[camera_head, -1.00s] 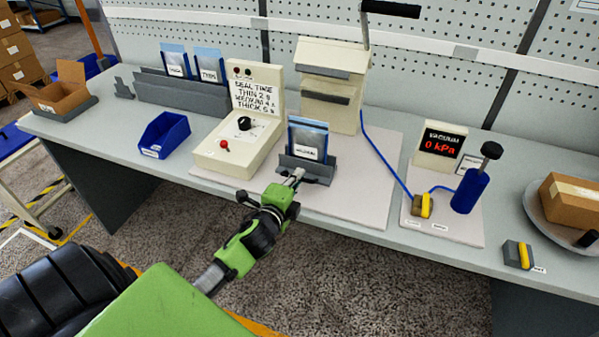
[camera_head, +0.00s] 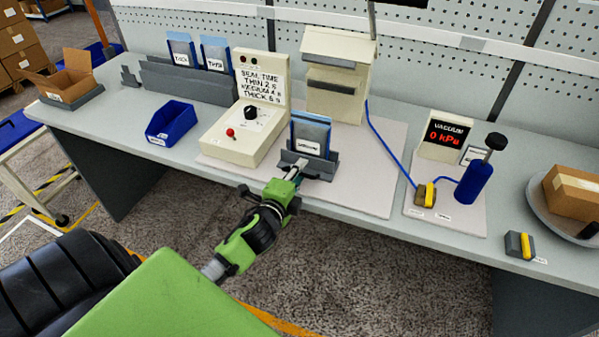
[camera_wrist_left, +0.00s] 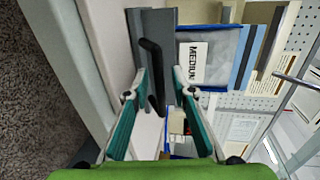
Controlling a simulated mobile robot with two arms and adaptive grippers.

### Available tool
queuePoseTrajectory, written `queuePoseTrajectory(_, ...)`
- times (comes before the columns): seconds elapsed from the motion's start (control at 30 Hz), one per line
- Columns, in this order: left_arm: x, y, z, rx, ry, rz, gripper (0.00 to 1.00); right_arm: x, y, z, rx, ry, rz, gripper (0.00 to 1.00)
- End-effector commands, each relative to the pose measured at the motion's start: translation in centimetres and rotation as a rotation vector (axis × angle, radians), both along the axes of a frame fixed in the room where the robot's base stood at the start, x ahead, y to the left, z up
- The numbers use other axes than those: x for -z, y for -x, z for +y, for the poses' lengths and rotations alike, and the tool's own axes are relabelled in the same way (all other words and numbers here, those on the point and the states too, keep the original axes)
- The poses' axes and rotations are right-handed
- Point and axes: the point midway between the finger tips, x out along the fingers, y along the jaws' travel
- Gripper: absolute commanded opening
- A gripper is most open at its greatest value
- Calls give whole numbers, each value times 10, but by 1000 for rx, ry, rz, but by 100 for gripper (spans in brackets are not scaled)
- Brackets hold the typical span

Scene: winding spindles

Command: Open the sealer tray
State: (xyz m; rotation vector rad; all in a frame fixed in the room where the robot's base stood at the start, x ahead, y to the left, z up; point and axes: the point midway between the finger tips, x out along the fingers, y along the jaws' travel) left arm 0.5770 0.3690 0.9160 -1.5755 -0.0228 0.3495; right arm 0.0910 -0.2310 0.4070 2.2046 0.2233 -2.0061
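A grey tray (camera_head: 318,170) stands at the bench's front, before the cream sealer (camera_head: 337,75). Blue-edged pouches (camera_head: 310,130) with a label stand upright in it; the label reads MEDIUM in the left wrist view (camera_wrist_left: 193,62). A black bar handle (camera_wrist_left: 153,75) is on the tray's near side. My left gripper (camera_head: 299,167) is at this side of the tray. In the left wrist view its teal-padded fingers (camera_wrist_left: 158,73) are apart, one on each side of the handle, with gaps visible. Whether either finger touches it is unclear. My right gripper is out of view.
A control box (camera_head: 243,130) with a knob and red button stands left of the tray. A blue bin (camera_head: 171,122) is farther left. A vacuum gauge (camera_head: 445,136) and blue cylinder (camera_head: 474,183) stand to the right.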

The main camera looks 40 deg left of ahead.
Motion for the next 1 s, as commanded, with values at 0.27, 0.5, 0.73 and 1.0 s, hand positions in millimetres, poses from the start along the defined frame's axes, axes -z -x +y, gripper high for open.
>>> queuePoseTrajectory(0.27, -1, 6, -2, 1, 0, 0, 24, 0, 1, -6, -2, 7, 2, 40)
queuePoseTrajectory(0.5, -8, 44, -11, 1, 2, 3, 24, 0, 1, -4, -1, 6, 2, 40)
queuePoseTrajectory(0.73, -18, 87, -21, 0, 1, 2, 24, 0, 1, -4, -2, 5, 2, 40)
queuePoseTrajectory(1.0, -24, 112, -27, -1, 1, 1, 24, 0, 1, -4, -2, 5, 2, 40)
